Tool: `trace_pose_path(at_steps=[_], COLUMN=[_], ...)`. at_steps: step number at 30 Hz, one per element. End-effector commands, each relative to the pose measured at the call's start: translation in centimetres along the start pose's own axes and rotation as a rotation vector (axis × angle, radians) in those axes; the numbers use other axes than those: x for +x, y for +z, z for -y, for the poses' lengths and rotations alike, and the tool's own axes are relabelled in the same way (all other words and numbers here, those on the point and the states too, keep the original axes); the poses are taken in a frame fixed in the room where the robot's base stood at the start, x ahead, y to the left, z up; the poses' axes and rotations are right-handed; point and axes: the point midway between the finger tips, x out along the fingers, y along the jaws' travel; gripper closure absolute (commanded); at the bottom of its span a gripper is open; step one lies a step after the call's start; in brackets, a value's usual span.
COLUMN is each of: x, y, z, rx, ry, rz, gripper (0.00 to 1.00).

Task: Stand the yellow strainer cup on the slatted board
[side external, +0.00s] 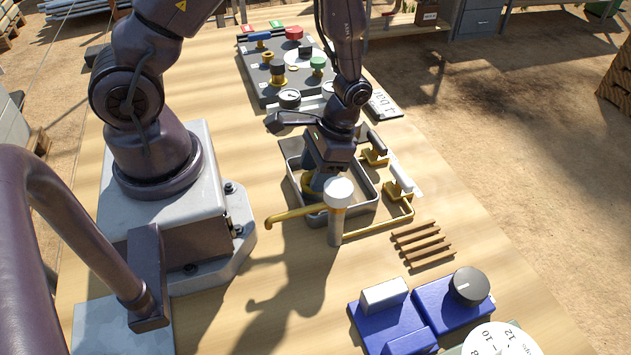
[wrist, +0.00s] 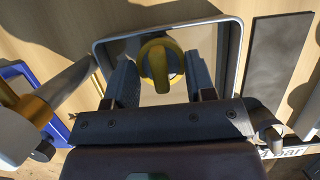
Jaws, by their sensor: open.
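The yellow strainer cup (wrist: 174,58) sits inside the grey-rimmed basin (wrist: 233,62). In the wrist view it shows as a round yellow shape with a raised bar, between the two fingers of my gripper (wrist: 160,80). The fingers are open, one on each side, with gaps to the cup. In the side external view my gripper (side external: 320,178) points down into the basin (side external: 367,207), and the cup (side external: 308,187) is mostly hidden behind it and the tap. The slatted board (side external: 422,243), several brown wooden slats, lies bare on the table right of the basin.
Blue boxes with a black knob (side external: 468,285) stand in front. A grey gauge panel (side external: 262,75) lies behind.

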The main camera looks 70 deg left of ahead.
Motion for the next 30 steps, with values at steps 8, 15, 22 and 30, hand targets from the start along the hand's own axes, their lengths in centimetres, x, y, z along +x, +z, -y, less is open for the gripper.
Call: trace_pose_path(at_steps=[8, 15, 22, 30], x=[0.0, 0.0, -1.4, -3.9], y=[0.0, 0.0, 0.4, 1.3], z=[0.0, 0.0, 0.0, 0.0], rx=[0.000, 0.000, 0.000, 0.000], ry=[0.000, 0.000, 0.000, 0.000], rz=[0.000, -0.001, -0.004, -0.005], gripper=[0.59, 1.00, 1.00, 1.00])
